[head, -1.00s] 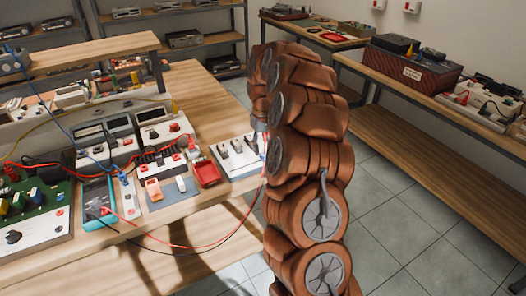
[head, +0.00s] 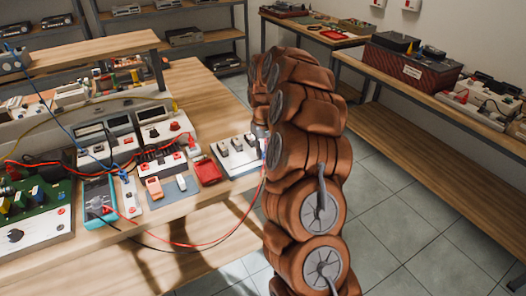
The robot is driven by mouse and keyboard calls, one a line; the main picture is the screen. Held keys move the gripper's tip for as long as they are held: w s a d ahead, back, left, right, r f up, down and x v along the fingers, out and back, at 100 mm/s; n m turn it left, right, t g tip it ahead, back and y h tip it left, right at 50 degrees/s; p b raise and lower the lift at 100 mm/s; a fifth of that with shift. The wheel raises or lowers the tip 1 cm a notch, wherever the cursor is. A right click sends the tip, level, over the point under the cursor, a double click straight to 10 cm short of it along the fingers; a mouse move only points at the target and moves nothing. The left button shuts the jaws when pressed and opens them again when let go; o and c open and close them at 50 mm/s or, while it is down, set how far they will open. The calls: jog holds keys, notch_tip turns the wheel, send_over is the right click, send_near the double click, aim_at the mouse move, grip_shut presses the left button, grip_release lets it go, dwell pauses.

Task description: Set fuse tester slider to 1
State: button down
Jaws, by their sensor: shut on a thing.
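The white box with several grey upright levers (head: 237,153), which looks like the fuse tester, sits at the right edge of the wooden workbench. Its slider markings are too small to read. My gripper (head: 261,136) is at the box's right end, low over it, and mostly hidden behind my brown arm. Only a grey part of it shows beside the rightmost levers. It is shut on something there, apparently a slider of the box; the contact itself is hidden.
Left of the box are a red tray (head: 208,171), an orange device (head: 154,188) and a teal multimeter (head: 98,200). Red and black leads loop over the bench's front edge. Another bench (head: 430,105) stands right; tiled floor lies between.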

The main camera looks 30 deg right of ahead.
aim_at(233, 169)
dwell(0.4)
jog(key=a+b, duration=0.1)
jog(key=a, duration=0.2)
jog(key=a+b, duration=0.1)
jog(key=a, duration=0.3)
jog(key=w+a+b, duration=0.1)
jog(key=a, duration=0.3)
jog(key=shift+a+b, duration=0.2)
jog(key=shift+b, duration=0.15)
jog(key=c, duration=1.1)
grip_release()
jog(key=shift+a, duration=0.1)
jog(key=shift+c, duration=0.2)
jog(key=shift+o, duration=0.3)
jog(key=shift+r, duration=0.3)
notch_tip(233, 169, up, 11)
jog(key=shift+r, duration=0.2)
